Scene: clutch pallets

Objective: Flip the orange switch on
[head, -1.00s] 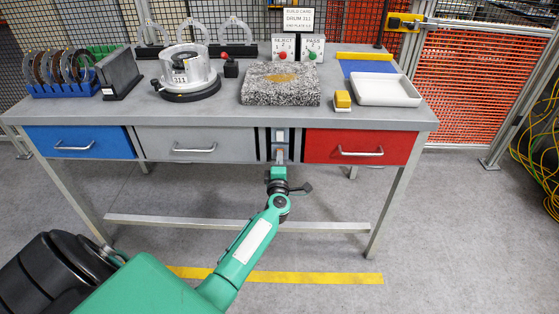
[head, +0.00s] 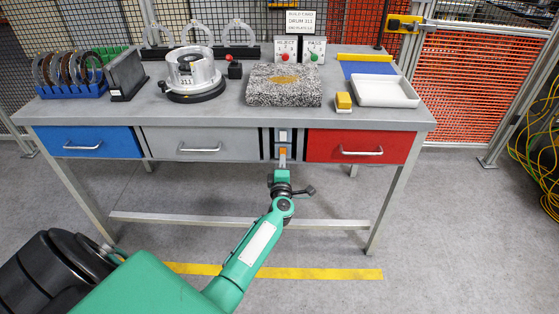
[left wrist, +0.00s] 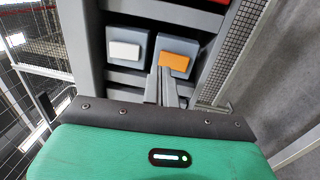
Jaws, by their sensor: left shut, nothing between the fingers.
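The orange switch (head: 283,151) sits in a narrow panel between the grey and red drawers, below a white switch (head: 283,135). In the left wrist view the orange switch (left wrist: 174,62) is a block on a grey mount, beside the white switch (left wrist: 124,50). My left gripper (head: 282,164) is shut and empty, just below and in front of the orange switch. Its fingertips (left wrist: 167,76) show at the lower edge of the orange switch in the wrist view; whether they touch it I cannot tell. My right gripper is out of view.
The bench top (head: 210,116) holds a metal drum (head: 191,72), a speckled stone block (head: 283,88) and a white tray (head: 386,91). The red drawer (head: 357,146) and grey drawer (head: 198,144) are closed beside the panel. The floor before the bench is open.

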